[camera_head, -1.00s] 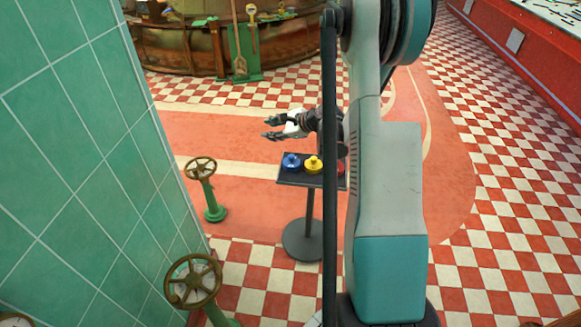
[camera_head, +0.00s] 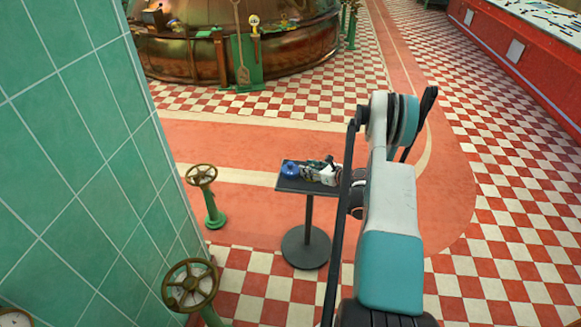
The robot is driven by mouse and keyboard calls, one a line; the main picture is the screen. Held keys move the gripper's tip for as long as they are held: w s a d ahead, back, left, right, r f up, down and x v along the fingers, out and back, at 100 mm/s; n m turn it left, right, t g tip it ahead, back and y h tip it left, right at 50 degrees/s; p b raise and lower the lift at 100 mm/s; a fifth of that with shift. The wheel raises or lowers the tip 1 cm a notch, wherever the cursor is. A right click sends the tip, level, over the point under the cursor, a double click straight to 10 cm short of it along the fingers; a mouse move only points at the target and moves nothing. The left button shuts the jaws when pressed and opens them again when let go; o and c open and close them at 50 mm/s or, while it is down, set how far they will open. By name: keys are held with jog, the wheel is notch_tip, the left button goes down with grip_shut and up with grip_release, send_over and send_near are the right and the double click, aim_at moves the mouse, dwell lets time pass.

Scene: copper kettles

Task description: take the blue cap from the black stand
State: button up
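The blue cap (camera_head: 289,169) sits on the left part of the small black stand's top (camera_head: 292,187). The stand has one thin post on a round base. My gripper (camera_head: 306,172) is low over the stand's top, just right of the blue cap. Whether it touches the cap is too small to tell. The fingers are small and unclear against the stand, so their opening does not show. The yellow and red caps that stood right of the blue one are hidden by my gripper and arm.
A green-tiled wall (camera_head: 75,160) fills the left side. Two valve handwheels on green posts, one farther (camera_head: 202,177) and one nearer (camera_head: 191,285), stand between wall and stand. A copper kettle (camera_head: 190,55) is at the back. Checkered floor lies open at right.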

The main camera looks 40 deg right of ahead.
aim_at(294, 171)
jog(key=x, duration=0.3)
jog(key=shift+f+b, duration=0.15)
jog(key=shift+b, duration=0.25)
jog(key=shift+b+x, duration=1.45)
jog(key=shift+x, duration=1.65)
jog(key=shift+d, duration=0.1)
grip_shut()
